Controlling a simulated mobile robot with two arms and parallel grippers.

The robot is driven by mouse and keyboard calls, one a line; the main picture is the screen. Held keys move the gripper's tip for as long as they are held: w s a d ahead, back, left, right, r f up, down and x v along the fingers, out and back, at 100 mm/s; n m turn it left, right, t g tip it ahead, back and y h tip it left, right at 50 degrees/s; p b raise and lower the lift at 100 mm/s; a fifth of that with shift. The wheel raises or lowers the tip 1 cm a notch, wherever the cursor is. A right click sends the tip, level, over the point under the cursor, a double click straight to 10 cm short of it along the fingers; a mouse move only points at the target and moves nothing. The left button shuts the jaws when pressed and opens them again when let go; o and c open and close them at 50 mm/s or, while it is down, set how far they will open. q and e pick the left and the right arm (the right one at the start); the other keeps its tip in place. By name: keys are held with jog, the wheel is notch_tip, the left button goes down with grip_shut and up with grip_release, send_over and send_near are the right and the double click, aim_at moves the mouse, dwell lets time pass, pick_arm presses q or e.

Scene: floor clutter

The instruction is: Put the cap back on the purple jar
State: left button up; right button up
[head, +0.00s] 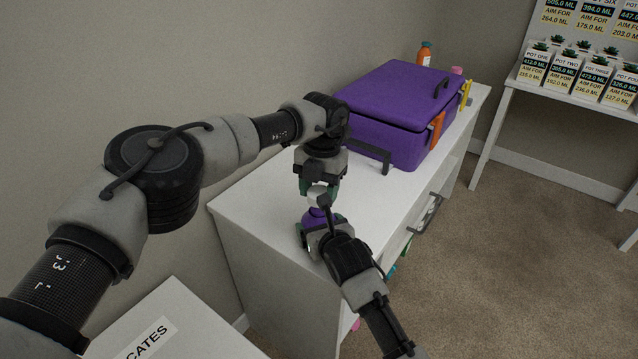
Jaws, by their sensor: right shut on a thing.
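The purple jar (312,216) stands on the white cabinet's top near its front edge, mostly covered by my grippers. My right gripper (320,228) reaches in from the lower right and is shut on the jar. A small white piece, which looks like the cap (315,197), shows directly above the jar. Whether it touches the jar is hard to tell. My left gripper (318,187) points down from above, with its green-tipped fingers around the white piece. I cannot tell if they grip it.
A purple case (390,95) stands on the cabinet (265,200) behind the grippers, with an orange bottle (424,54) beyond. The cabinet has a drawer handle (425,214) in front. A side table (570,92) holds several labelled pots. The carpet at right is clear.

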dwell(0.4)
pick_arm(q)
jog(key=shift+f, duration=0.85)
jog(key=shift+f, duration=0.55)
jog(key=o, duration=0.5)
pick_arm(e)
jog(key=c, duration=0.5)
pick_arm(q)
jog(key=o, duration=0.4)
pick_arm(e)
jog(key=shift+o, duration=0.2)
pick_arm(q)
jog(key=shift+r, duration=2.25)
